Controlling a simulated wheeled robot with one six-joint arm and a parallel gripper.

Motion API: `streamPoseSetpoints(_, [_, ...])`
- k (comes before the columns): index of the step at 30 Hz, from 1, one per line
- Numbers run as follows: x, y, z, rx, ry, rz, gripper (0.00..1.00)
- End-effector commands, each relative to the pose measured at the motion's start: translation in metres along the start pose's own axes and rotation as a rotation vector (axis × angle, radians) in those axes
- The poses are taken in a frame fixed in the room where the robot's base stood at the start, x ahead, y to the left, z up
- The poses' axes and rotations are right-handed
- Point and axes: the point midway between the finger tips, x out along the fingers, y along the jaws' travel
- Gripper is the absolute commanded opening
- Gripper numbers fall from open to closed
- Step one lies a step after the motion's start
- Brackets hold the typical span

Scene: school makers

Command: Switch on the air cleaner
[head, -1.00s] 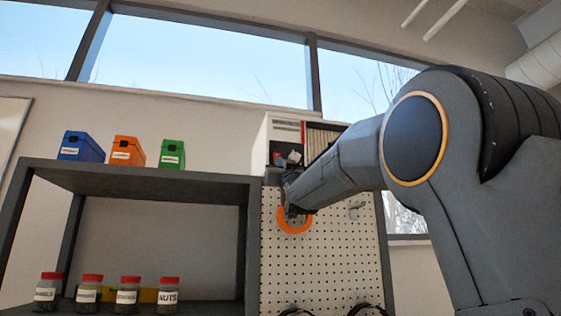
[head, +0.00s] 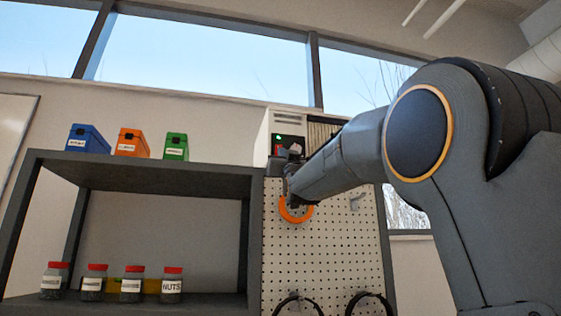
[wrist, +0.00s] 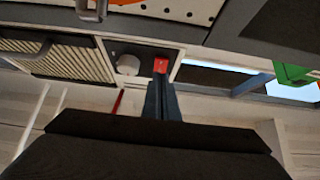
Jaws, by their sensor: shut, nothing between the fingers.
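The air cleaner (head: 264,136) is a pale box with a ribbed grille, standing on top of the pegboard unit. A green light (head: 278,137) glows on its dark control panel. In the wrist view the panel (wrist: 143,49) carries a white round knob (wrist: 127,64) and a red switch (wrist: 160,65). My gripper (wrist: 161,80) is shut and empty, with its fingertips right at the red switch; I cannot tell whether they touch it. In the head view my gripper (head: 290,172) is in front of the panel's lower part and partly hides it.
An orange ring (head: 296,216) hangs on the pegboard (head: 325,250) just below my gripper. Blue (head: 88,139), orange (head: 132,143) and green (head: 175,147) boxes stand on the shelf top (head: 150,173) to the left. Several red-lidded jars (head: 172,285) stand below.

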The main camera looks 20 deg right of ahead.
Motion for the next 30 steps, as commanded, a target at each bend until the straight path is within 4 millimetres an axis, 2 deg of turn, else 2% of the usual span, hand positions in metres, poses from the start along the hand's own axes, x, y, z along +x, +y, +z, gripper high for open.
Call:
streamPoseSetpoints(3, [-0.012, 0.0, -0.003, -0.001, 0.002, 0.0, 0.0])
streamPoseSetpoints(12, [-0.068, -0.003, 0.009, 0.002, 0.0, -0.003, 0.0])
streamPoseSetpoints(18, [-0.096, -0.003, 0.014, 0.002, 0.001, -0.002, 0.0])
streamPoseSetpoints(24, [-0.107, -0.002, 0.015, 0.001, 0.0, -0.002, 0.0])
streamPoseSetpoints(30, [-0.107, -0.002, 0.015, 0.001, 0.0, -0.001, 0.0])
